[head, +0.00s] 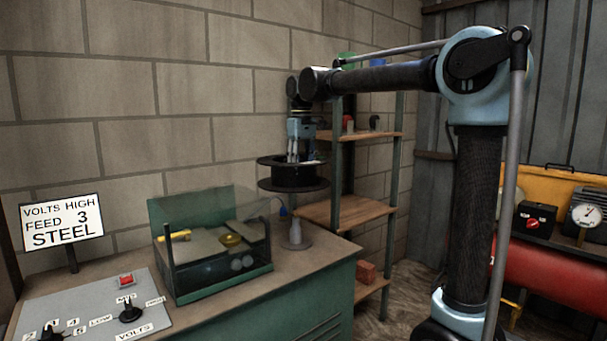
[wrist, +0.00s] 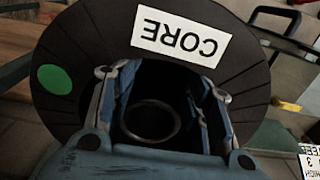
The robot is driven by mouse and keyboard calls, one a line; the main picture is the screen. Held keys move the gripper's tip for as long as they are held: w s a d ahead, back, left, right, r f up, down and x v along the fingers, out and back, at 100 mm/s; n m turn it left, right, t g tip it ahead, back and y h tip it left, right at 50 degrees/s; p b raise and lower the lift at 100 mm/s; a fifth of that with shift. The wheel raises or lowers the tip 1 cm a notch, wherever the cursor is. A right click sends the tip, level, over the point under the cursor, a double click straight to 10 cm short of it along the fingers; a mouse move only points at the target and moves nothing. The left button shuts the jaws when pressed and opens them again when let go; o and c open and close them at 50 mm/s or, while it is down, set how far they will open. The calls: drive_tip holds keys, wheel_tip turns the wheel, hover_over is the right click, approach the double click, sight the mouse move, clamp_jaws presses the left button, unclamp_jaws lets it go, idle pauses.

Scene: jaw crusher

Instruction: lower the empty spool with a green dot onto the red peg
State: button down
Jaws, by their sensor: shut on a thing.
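A black spool (head: 293,185) with two wide flanges hangs in the air over the back right of the bench. In the wrist view the spool's upper flange (wrist: 85,33) bears a green dot (wrist: 54,79) and a white CORE label (wrist: 180,38). My gripper (head: 294,157) points down and is shut on the spool at its middle; its blue fingers (wrist: 158,95) show either side of the dark hub opening. A grey cone-shaped stand (head: 296,235) is on the bench, apart from and roughly below the spool. I cannot make out any red on a peg; its top is hidden or too small.
A clear-sided green box (head: 220,275) stands on the bench (head: 300,268) left of the stand. A control panel (head: 95,310) and a STEEL sign (head: 62,222) are further left. A wooden shelf unit (head: 330,212) is close behind on the right. A red tank (head: 560,275) is far right.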

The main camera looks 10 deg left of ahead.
wheel_tip(320, 180, up, 10)
drive_tip(key=shift+f, duration=0.25)
idle(1.0)
